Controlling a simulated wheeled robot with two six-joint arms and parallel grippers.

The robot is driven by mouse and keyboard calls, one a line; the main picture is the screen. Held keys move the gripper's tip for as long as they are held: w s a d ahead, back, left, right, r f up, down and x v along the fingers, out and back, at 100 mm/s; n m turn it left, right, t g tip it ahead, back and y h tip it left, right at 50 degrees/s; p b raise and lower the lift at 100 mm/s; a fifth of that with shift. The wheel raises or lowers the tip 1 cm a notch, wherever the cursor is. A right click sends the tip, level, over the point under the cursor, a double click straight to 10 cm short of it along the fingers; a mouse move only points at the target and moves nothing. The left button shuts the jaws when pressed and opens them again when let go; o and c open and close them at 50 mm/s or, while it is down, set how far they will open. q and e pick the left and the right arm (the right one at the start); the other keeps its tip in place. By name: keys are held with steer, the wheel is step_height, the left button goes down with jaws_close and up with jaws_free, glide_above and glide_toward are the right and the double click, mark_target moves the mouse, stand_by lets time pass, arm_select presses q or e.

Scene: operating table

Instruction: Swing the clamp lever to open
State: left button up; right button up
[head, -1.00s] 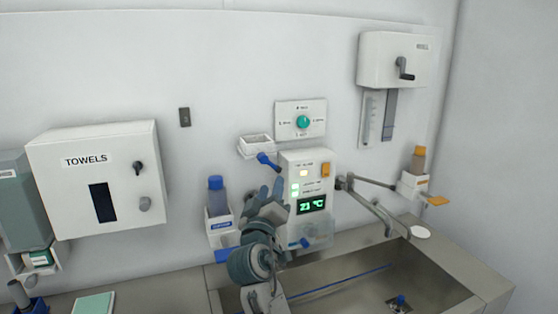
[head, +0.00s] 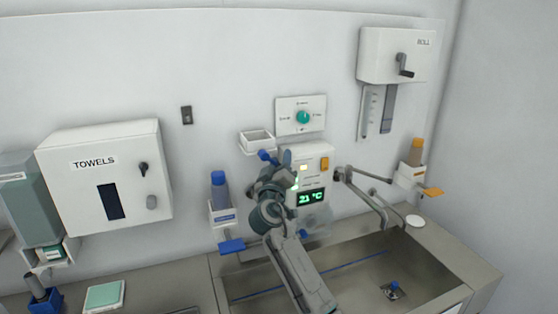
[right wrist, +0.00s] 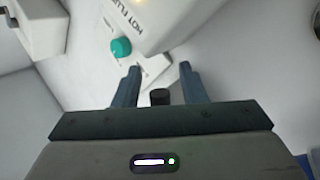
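My right gripper (head: 283,172) is at the box's left side, just below the blue lever, and covers part of the box. In the right wrist view its fingers (right wrist: 158,75) are spread, with a short dark cylinder (right wrist: 160,97) between them. I cannot tell whether they touch it. My left gripper is not in view.
A panel with a teal knob (head: 302,117) is above the box, beside a small white tray (head: 256,139). A bottle holder with a blue paddle (head: 231,246) is at left, a tap (head: 366,192) at right. The metal sink (head: 350,283) lies below. A towel dispenser (head: 105,175) hangs farther left.

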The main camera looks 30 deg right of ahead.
jaws_close()
steer(key=shift+s+d+r+n+t+y+b, duration=0.1)
steer(key=shift+r+n+t+y+b, duration=0.85)
steer(key=shift+n, duration=1.1)
steer(key=shift+d+r+n+t+y+b, duration=0.15)
steer(key=shift+r+n+t+y+b, duration=0.4)
steer(key=shift+n+t+b, duration=1.1)
steer(key=shift+s+d+r+n+t+y+b, duration=0.1)
steer(key=shift+r+n+t+y+b, duration=0.5)
steer(key=shift+n, duration=1.9)
steer(key=shift+r+t, duration=0.3)
steer(key=shift+c, duration=0.5)
jaws_free()
steer(key=shift+o, duration=0.5)
steer(key=shift+w+f, duration=0.1)
